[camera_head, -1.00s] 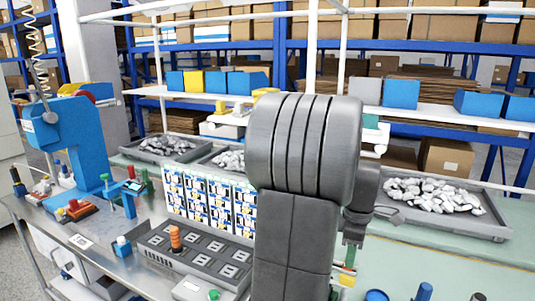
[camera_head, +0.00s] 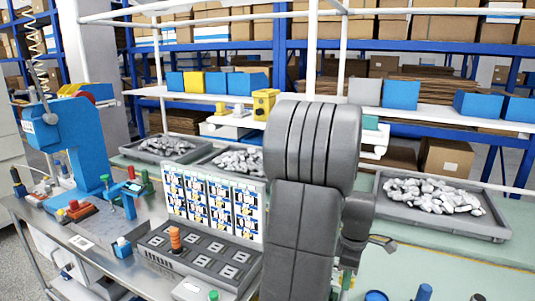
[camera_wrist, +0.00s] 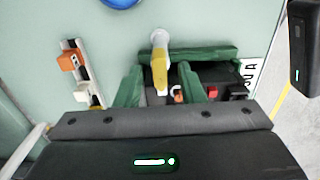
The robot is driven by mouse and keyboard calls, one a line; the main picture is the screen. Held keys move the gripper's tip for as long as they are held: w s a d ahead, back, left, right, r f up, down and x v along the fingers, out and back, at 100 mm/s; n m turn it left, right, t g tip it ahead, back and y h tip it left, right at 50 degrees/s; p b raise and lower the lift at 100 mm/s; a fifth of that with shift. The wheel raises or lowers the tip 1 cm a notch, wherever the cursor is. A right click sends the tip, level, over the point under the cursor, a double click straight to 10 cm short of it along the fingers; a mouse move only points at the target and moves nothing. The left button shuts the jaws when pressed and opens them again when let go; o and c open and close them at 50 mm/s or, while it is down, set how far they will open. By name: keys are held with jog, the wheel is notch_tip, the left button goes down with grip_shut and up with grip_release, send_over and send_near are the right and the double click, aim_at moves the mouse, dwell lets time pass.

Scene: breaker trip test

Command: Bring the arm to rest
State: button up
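My gripper (camera_wrist: 160,68) shows in the wrist view as two green fingers rising from a dark bar, spread apart with a gap between them. A yellow piece with a white rounded end (camera_wrist: 160,62) appears between the fingers in the picture. I see no finger touching it, and its depth is hard to judge. In the head view my grey arm stands upright at centre right, bent over at the top. My gripper there is mostly hidden behind the arm.
A dark fixture with a green bar (camera_wrist: 203,53) lies below my gripper. A rail with orange and white parts (camera_wrist: 80,72) is to its left. A grey tray of metal parts (camera_head: 490,229) is right of my arm; a printed panel (camera_head: 213,203) stands to the left.

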jog(key=shift+f+m, duration=0.1)
jog(key=shift+m, duration=1.1)
jog(key=m, duration=0.6)
jog(key=m+p, duration=0.1)
jog(key=m, duration=0.8)
jog(key=shift+m+p, duration=0.3)
